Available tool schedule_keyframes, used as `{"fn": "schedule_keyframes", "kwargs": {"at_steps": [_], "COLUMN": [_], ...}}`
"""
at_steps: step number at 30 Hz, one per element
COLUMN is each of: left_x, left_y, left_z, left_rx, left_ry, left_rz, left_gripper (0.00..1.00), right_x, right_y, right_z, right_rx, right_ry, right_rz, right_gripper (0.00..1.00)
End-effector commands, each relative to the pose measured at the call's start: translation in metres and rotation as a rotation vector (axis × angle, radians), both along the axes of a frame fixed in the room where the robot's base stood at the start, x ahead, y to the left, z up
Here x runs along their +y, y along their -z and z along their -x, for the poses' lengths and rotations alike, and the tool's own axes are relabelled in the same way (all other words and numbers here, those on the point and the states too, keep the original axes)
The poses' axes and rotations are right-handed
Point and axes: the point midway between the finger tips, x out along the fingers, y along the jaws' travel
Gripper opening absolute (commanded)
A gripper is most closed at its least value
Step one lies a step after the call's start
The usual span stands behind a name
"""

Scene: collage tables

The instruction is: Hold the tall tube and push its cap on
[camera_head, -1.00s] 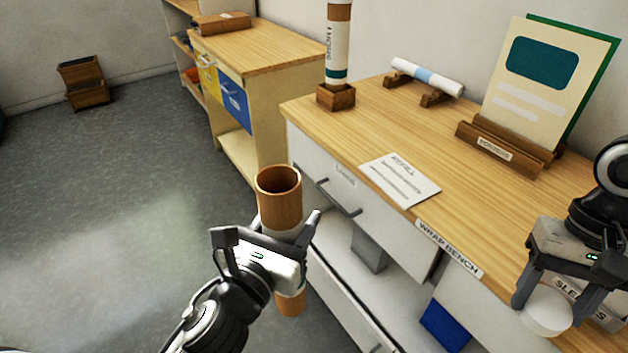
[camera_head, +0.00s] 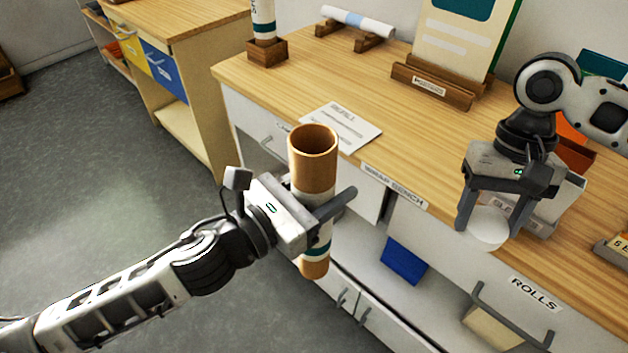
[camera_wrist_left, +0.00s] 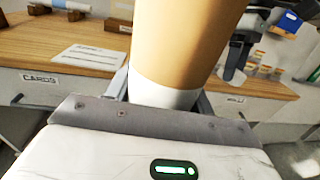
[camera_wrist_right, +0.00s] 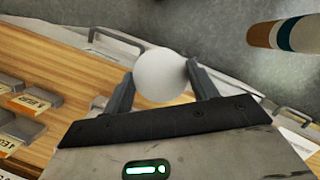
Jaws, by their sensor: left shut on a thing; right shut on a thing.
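The tall tube (camera_head: 313,170) is brown cardboard with a white and teal band, and its open end faces up. My left gripper (camera_head: 322,208) is shut around its middle and holds it nearly upright in front of the bench. The tube fills much of the left wrist view (camera_wrist_left: 187,45). The white round cap (camera_head: 487,228) is between the fingers of my right gripper (camera_head: 484,212), which is shut on it. The cap also shows in the right wrist view (camera_wrist_right: 160,76). Cap and tube are apart, with the cap to the right and lower than the tube's open end in the head view.
The wrap bench (camera_head: 300,78) stands behind the tube, with a paper sheet (camera_head: 341,127), a tube in a wooden stand (camera_head: 267,52), a tube on a cradle (camera_head: 357,22) and a card holder (camera_head: 431,87) on top. Open floor (camera_head: 110,190) lies to the left.

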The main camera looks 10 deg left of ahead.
Motion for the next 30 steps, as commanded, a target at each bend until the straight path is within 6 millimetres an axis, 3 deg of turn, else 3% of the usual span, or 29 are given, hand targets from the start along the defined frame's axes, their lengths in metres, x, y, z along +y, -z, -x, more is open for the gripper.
{"fn": "schedule_keyframes", "kwargs": {"at_steps": [7, 11, 14, 21, 30], "left_x": [0.0, 0.0, 0.0, 0.0, 0.0], "left_y": [0.0, -0.001, -0.001, -0.001, -0.001], "left_z": [0.0, 0.0, 0.0, 0.0, 0.0], "left_rx": [-0.001, -0.002, -0.002, -0.003, -0.003], "left_ry": [-0.001, -0.001, -0.001, -0.001, -0.001], "left_rz": [0.001, 0.001, 0.001, 0.001, 0.001], "left_gripper": [0.12, 0.12, 0.12, 0.12, 0.12], "right_x": [0.001, 0.013, 0.035, 0.108, 0.197], "right_y": [-0.001, -0.01, -0.025, -0.083, -0.155], "right_z": [-0.001, -0.007, -0.016, -0.033, -0.022], "right_rx": [-0.001, -0.009, -0.017, -0.026, -0.015], "right_ry": [0.001, 0.024, 0.063, 0.205, 0.365], "right_rz": [-0.001, -0.007, -0.016, -0.035, -0.026], "right_gripper": [0.37, 0.37, 0.37, 0.37, 0.37]}}
